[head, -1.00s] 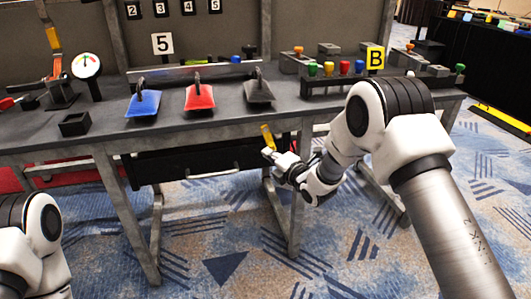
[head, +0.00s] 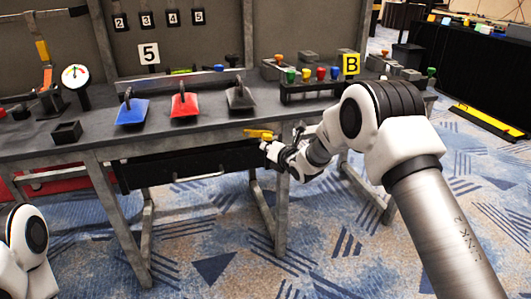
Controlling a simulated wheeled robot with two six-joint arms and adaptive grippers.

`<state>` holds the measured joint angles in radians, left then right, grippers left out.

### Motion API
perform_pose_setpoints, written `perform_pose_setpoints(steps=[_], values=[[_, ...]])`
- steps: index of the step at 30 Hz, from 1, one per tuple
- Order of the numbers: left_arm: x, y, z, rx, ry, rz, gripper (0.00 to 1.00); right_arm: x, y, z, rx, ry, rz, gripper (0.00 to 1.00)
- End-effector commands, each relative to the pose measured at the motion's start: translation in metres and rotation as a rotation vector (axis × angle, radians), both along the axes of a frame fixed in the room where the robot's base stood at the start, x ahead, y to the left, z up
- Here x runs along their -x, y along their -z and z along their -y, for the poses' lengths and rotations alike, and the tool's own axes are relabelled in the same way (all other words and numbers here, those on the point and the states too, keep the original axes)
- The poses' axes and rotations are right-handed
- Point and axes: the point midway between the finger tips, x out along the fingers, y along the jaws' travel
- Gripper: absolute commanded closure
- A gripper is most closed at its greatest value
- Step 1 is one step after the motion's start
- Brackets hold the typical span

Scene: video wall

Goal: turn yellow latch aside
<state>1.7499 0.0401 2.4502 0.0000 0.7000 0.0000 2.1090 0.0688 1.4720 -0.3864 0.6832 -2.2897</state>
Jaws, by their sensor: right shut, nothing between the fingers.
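The yellow latch (head: 257,133) is on the front edge of the table, at the right end of the black drawer (head: 190,165). It now lies roughly level, pointing left. My right gripper (head: 268,146) is shut and empty, just below the latch's right end; whether it touches the latch I cannot tell. The drawer with its long handle (head: 175,180) looks closed under the table top. Of my left arm only a white part shows at the lower left; its gripper is out of the frame.
The grey table (head: 215,131) carries blue (head: 132,112), red (head: 184,105) and dark (head: 241,98) paddles, a small black box (head: 66,132), a gauge (head: 76,76) and a rack of coloured knobs (head: 310,90). Table legs stand near my right arm. Carpet in front is free.

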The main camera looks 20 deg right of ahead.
Motion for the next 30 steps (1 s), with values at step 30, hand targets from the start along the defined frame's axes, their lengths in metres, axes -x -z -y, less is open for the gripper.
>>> perform_pose_setpoints(steps=[30], values=[[0.0,0.002,0.0,0.0,0.0,0.0,0.6,0.085,0.008,-0.006,0.0,-0.01,-0.001,1.0]])
